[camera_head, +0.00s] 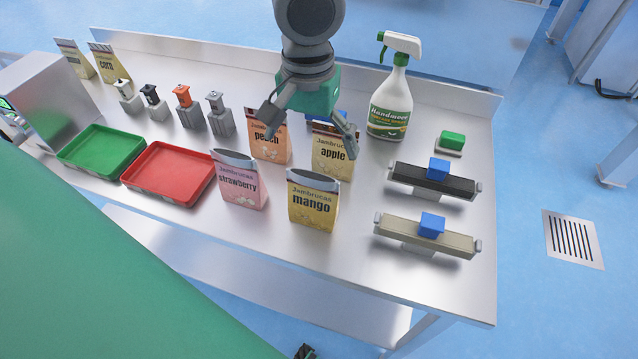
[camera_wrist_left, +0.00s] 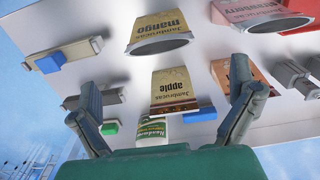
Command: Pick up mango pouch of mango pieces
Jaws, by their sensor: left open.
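The mango pouch (camera_head: 313,206) is tan-yellow with an open top. It stands upright near the table's front edge, right of the strawberry pouch, and appears upside down at the top of the left wrist view (camera_wrist_left: 160,25). My left gripper (camera_head: 308,128) is open and empty, reaching down from the top of the head view behind the mango pouch, apart from it. Its fingers spread over the peach and apple pouches. In the left wrist view, the apple pouch (camera_wrist_left: 173,88) shows between the fingers. My right gripper is not in view.
The peach pouch (camera_head: 268,146), apple pouch (camera_head: 332,158) and strawberry pouch (camera_head: 240,185) stand close by. A spray bottle (camera_head: 391,105) and two bar-shaped tools with blue blocks, one black (camera_head: 432,180) and one beige (camera_head: 425,235), are to the right. Red (camera_head: 163,201) and green (camera_head: 98,170) trays are left.

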